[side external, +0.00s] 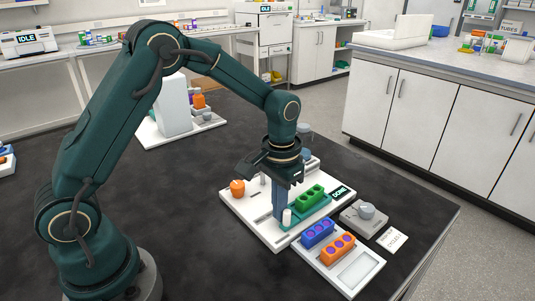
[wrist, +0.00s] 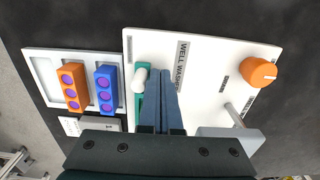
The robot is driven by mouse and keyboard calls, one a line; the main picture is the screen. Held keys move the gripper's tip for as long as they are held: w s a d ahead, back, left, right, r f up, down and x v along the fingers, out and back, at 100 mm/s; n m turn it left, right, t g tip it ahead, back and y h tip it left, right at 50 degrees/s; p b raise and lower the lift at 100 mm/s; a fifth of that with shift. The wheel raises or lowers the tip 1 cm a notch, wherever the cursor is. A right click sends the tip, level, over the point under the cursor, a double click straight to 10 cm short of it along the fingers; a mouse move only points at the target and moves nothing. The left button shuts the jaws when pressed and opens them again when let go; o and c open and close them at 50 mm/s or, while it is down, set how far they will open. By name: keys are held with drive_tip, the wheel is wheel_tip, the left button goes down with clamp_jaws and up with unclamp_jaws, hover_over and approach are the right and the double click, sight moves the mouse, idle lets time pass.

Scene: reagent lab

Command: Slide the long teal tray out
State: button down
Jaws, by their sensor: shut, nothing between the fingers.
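The long teal tray (side external: 318,212) lies on a white machine base and carries a green rack (side external: 310,194) with round wells. A white upright knob (side external: 287,217) stands at its near end. In the wrist view the knob (wrist: 141,77) and a strip of the teal tray (wrist: 139,108) show just left of my fingers, which hide much of the tray. My gripper (side external: 279,213) points down beside the knob, its blue fingers shut and empty. I cannot tell whether the fingers touch the tray or knob.
A blue rack (side external: 318,233) and an orange rack (side external: 338,248) sit in a white holder (side external: 372,273) in front of the machine. An orange knob (side external: 237,187) stands on the base's left. A grey device (side external: 363,215) and label card (side external: 392,239) lie right.

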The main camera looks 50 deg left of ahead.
drive_tip(key=shift+a, duration=0.1)
drive_tip(key=shift+a, duration=0.55)
wheel_tip(320, 180, up, 7)
idle(0.7)
drive_tip(key=s+r+t, duration=0.3)
drive_tip(key=s+r, duration=0.3)
drive_tip(key=r, duration=0.3)
drive_tip(key=s+f+t, duration=0.2)
drive_tip(key=s+f, duration=0.1)
drive_tip(key=s, duration=0.7)
drive_tip(key=shift+d+t, duration=0.3)
drive_tip(key=shift+d, duration=0.05)
